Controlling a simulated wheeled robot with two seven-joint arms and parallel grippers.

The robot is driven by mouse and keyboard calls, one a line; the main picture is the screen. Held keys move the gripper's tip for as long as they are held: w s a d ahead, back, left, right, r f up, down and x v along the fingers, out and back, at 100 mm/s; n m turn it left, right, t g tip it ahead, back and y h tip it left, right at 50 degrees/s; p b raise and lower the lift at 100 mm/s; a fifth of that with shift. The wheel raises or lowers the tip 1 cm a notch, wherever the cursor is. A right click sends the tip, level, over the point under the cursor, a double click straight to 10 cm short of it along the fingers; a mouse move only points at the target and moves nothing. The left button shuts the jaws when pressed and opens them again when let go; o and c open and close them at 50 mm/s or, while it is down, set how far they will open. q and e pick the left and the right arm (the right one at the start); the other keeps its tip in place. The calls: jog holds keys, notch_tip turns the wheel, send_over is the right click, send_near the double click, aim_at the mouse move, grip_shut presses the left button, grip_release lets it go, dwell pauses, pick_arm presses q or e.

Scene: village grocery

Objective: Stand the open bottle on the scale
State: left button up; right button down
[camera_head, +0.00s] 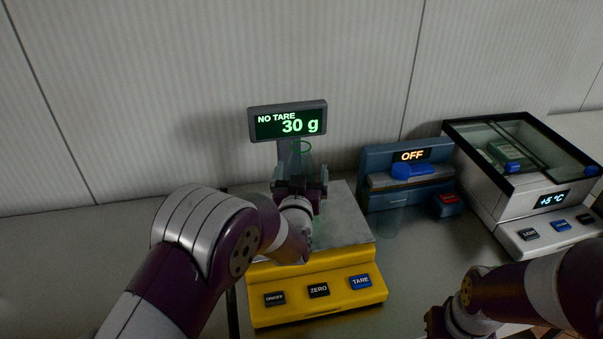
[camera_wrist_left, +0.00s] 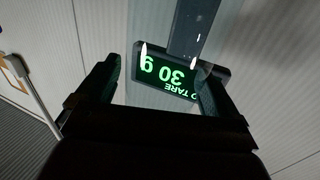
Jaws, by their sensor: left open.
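The yellow scale (camera_head: 318,290) stands on the counter with a grey metal plate and a display (camera_head: 288,122) on a post; it reads "NO TARE 30 g". A clear bottle with a green ring at its neck (camera_head: 303,147) appears to stand upright over the plate, at my left gripper. My left gripper (camera_head: 300,182) is low over the back of the plate, fingers apart. The wrist view shows the open fingers (camera_wrist_left: 158,90) with the display upside down between them; the bottle is barely visible there. My right gripper (camera_head: 440,322) is partly cut off at the bottom right.
A blue-grey device (camera_head: 408,180) showing "OFF" stands right of the scale, with a blue piece on top. A faint clear vessel (camera_head: 388,218) stands before it. A glass-topped cooler (camera_head: 510,190) reads +5 °C at the right. The counter at left is clear.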

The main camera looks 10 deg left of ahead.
pick_arm(q)
jog(key=shift+r, duration=0.25)
jog(key=s+d+b, duration=0.1)
jog(key=s, duration=1.1)
pick_arm(e)
jog(key=shift+f, duration=0.55)
pick_arm(q)
jog(key=shift+f, duration=0.1)
